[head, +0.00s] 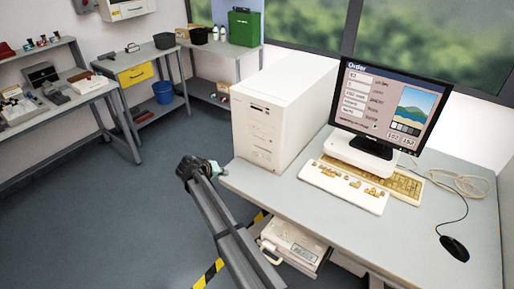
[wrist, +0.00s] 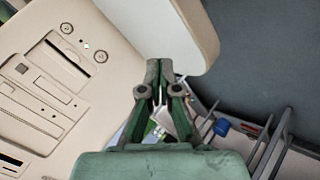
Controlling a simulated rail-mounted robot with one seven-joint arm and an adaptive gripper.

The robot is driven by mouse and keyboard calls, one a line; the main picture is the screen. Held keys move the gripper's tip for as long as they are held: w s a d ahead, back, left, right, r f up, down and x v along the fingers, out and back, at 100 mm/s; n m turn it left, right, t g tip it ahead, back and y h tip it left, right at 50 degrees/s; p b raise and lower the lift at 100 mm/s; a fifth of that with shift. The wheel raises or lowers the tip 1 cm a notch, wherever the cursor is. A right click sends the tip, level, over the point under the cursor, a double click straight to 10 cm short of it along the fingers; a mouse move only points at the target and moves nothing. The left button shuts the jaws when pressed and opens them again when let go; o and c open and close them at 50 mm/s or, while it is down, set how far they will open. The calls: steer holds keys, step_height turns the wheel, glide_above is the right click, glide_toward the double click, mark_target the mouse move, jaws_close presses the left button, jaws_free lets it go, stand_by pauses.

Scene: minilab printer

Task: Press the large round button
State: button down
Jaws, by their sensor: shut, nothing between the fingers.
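A white computer tower (head: 285,105) stands upright on the desk, left of the monitor. Its front panel (wrist: 40,85) fills the left of the wrist view, with slots and two round button-like parts, one at the upper left (wrist: 66,28) and one at the lower right (wrist: 100,57). They look similar in size, and I cannot tell which is the large round button. A small light sits between them. My green gripper (wrist: 159,63) is shut and empty, to the right of these parts in the wrist view. In the head view my gripper (head: 214,168) shows small near the desk's left corner, in front of the tower.
The desk (head: 400,235) also holds a monitor (head: 390,105), a keyboard (head: 343,185) and a black mouse (head: 455,248). A printer-like unit (head: 292,245) sits below the desk edge. The floor left of the desk is clear.

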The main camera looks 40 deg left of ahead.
mark_target(255, 154)
steer(key=shift+m+g+h, duration=0.3)
steer(key=shift+m+h, duration=0.1)
steer(key=shift+h, duration=0.2)
steer(key=w+d, duration=0.4)
steer(key=shift+w+r, duration=0.2)
steer(key=shift+w, duration=0.15)
steer(key=shift+w+a, duration=0.1)
steer(key=shift+w, duration=0.9)
steer(key=w+p, duration=0.1)
steer(key=w, duration=0.4)
steer(key=shift+w, duration=0.85)
steer(key=shift+w, duration=0.15)
steer(key=shift+w+b, duration=0.3)
steer(key=shift+b, duration=0.1)
